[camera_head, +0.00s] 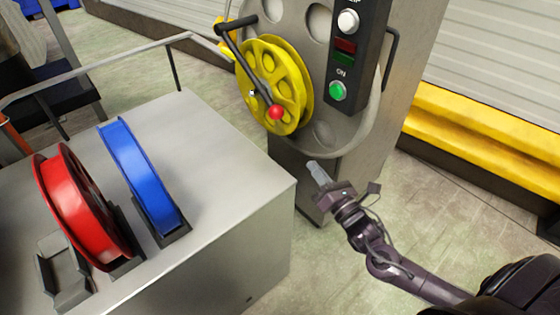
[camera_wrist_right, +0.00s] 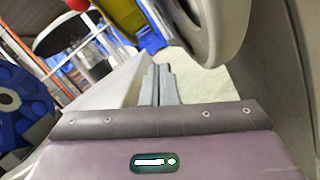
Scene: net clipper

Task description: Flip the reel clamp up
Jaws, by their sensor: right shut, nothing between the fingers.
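The reel clamp (camera_head: 246,60) is a black bar with a red knob at its lower end and a black handle at its top. It lies slantwise across the face of the yellow reel (camera_head: 295,75), which is mounted on the grey machine. My right gripper (camera_head: 314,168) is shut and empty, below and to the right of the red knob and apart from it. In the right wrist view its fingers (camera_wrist_right: 160,85) are together, with the machine's round rim above them. My left gripper is not in view.
A grey table (camera_head: 225,145) at left holds a red reel (camera_head: 68,205) and a blue reel (camera_head: 140,175) in stands, beside an empty stand (camera_head: 62,275). A control panel (camera_head: 349,60) with buttons is on the machine. Floor at right is clear.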

